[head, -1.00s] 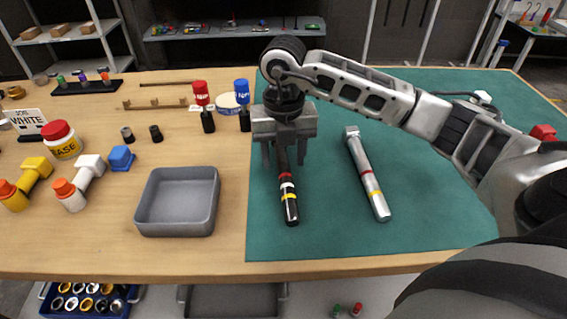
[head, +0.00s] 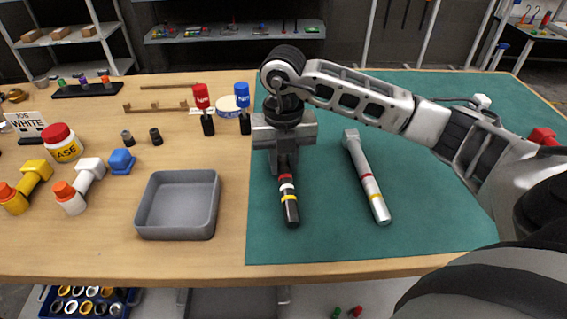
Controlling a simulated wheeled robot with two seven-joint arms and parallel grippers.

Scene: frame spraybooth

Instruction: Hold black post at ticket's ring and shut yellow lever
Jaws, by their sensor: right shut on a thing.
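The black post (head: 291,212) lies on the green mat, with red, white and yellow rings near its front end. My right gripper (head: 285,170) is shut on the post just behind the red ring. Its fingers hide part of the post's back. The ticket (head: 27,123) at the far left reads "JOB: WHITE". A yellow piece with an orange end (head: 34,178) lies at the left edge; I cannot tell if it is the yellow lever. My left gripper is not in view.
A silver post (head: 366,178) with similar rings lies to the right. A grey tray (head: 178,233), a blue block (head: 121,161) and a white piece with an orange end (head: 88,172) are on the left. The green mat (head: 330,235) is clear in front.

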